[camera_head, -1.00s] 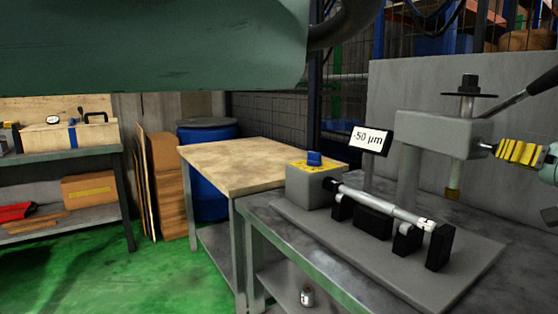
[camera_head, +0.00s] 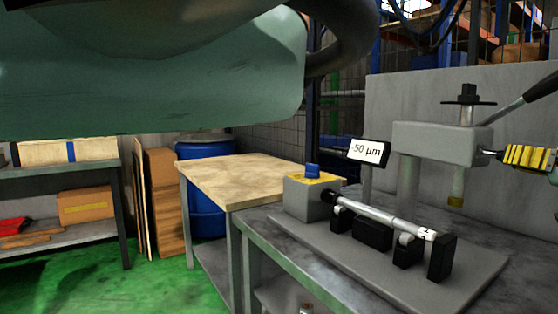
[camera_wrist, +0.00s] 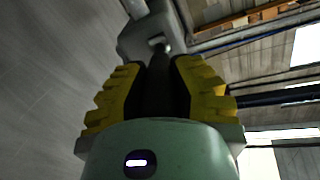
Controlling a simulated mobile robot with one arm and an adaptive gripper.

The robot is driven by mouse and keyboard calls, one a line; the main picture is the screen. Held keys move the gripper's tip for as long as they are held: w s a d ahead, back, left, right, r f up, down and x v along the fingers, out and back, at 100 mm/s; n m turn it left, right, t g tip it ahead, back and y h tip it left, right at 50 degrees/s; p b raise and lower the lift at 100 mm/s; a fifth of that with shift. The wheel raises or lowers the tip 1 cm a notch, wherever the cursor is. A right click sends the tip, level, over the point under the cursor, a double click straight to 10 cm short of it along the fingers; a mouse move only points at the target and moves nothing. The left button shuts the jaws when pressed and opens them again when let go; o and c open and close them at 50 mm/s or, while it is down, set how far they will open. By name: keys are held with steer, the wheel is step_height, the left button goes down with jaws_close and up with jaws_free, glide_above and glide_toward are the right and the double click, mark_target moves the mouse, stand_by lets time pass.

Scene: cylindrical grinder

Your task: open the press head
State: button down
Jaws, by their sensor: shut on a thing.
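The press head (camera_head: 435,140) is a grey block on a post at the right of the head view, with a dark spindle on top and a brass-tipped ram below it. It also shows at the top of the wrist view (camera_wrist: 148,37). My gripper (camera_head: 508,154), with yellow ribbed fingers, is at the right side of the head. In the wrist view my gripper (camera_wrist: 158,75) is shut on a dark handle (camera_wrist: 158,90) that runs toward the head. The fingers hide part of the handle.
A black lever (camera_head: 528,96) rises to the right above the head. A shaft (camera_head: 385,217) rests on supports on the grey base, beside a "-50 µm" display (camera_head: 369,151). A wood-topped table (camera_head: 240,178) stands at left. Green floor is open at lower left.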

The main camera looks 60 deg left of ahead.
steer(key=shift+a+f, duration=0.1)
steer(key=c, duration=0.7)
jaws_free()
steer(key=shift+c, duration=0.2)
steer(key=v, duration=1.2)
